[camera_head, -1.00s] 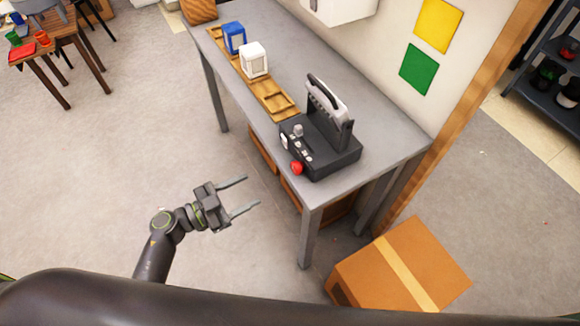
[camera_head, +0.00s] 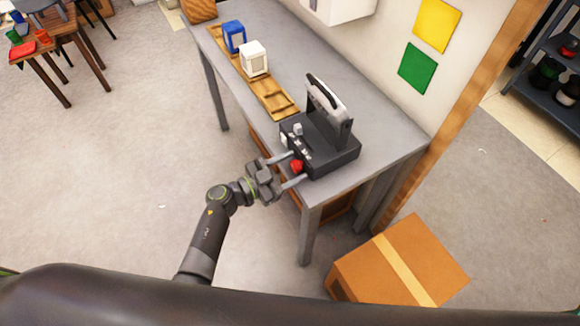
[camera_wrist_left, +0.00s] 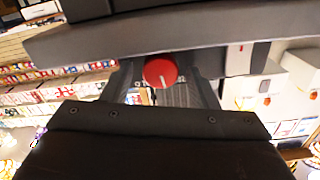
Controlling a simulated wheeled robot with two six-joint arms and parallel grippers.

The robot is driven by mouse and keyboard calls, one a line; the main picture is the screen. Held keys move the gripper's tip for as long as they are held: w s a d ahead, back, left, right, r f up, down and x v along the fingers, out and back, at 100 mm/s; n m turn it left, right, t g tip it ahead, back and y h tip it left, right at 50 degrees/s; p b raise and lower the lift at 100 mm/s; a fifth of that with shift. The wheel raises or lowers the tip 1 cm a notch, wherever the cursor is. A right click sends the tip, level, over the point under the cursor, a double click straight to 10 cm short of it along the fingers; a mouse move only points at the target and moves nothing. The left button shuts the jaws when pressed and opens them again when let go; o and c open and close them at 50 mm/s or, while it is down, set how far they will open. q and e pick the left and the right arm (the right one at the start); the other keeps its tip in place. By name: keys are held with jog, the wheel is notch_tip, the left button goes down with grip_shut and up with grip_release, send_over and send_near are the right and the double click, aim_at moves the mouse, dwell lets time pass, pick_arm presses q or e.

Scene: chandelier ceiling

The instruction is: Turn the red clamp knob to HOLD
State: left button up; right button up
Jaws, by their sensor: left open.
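The red clamp knob (camera_head: 297,166) is on the front of the dark machine (camera_head: 330,150), which stands on the grey table. My left gripper (camera_head: 297,168) is open, with one finger on each side of the knob in the head view. I cannot tell whether the fingers touch it. In the left wrist view the knob (camera_wrist_left: 160,71) shows as a red disc with a pale pointer line, pointing down in the picture. Lettering behind the knob is mostly hidden and I cannot read it. My right gripper is not in view.
The grey table (camera_head: 390,145) also holds a wooden rack (camera_head: 272,100), a white dispenser (camera_head: 254,58) and a blue dispenser (camera_head: 234,37). A cardboard box (camera_head: 400,265) stands on the floor at the table's near end.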

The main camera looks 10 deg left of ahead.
pick_arm(q)
jog(key=shift+c, duration=0.4)
jog(key=c, duration=0.9)
jog(key=shift+m+p, duration=0.4)
jog(key=shift+m, duration=1.7)
jog(key=o, duration=1)
jog(key=shift+s, duration=0.1)
jog(key=shift+f, duration=0.1)
